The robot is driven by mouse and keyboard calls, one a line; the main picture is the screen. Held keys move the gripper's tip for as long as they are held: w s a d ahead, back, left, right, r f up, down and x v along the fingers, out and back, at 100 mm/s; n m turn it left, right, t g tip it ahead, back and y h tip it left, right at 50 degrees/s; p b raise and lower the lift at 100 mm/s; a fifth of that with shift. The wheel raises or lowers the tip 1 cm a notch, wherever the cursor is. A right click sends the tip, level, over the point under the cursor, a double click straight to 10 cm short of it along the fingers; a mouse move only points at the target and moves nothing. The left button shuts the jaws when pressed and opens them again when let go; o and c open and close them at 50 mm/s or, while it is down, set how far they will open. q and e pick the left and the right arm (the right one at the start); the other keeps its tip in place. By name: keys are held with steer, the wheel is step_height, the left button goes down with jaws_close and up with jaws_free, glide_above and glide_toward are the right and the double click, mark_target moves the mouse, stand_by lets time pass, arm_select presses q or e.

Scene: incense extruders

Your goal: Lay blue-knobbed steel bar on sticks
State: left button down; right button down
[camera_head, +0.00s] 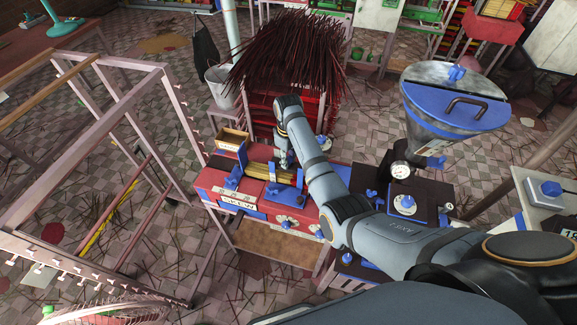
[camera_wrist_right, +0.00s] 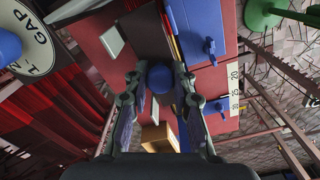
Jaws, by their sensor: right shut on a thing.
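My right gripper (camera_head: 284,157) is over the red extruder bench, at the right end of the bundle of tan sticks (camera_head: 262,172). In the right wrist view its two fingers (camera_wrist_right: 160,84) are closed around a blue knob (camera_wrist_right: 160,76), which belongs to the steel bar. The bar itself is mostly hidden behind the knob and fingers, so I cannot tell whether it touches the sticks. The sticks lie in a trough between blue clamps on the bench. My left gripper is not in view.
A small wooden box (camera_head: 233,138) stands at the bench's back left. A large blue-rimmed steel hopper (camera_head: 440,122) and a pressure gauge (camera_head: 400,169) stand to the right. A big heap of dark red sticks (camera_head: 285,50) rises behind. A metal frame (camera_head: 90,110) stands at left.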

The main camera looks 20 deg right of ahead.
steer(key=shift+w+f, duration=0.1)
steer(key=shift+f, duration=2.05)
steer(key=c, duration=1.6)
jaws_free()
steer(key=shift+f, duration=0.2)
steer(key=o, duration=0.5)
steer(key=shift+r, duration=0.25)
step_height(320, 180, up, 12)
steer(key=shift+f+b, duration=0.1)
steer(key=shift+b, duration=0.7)
steer(key=shift+f, duration=0.1)
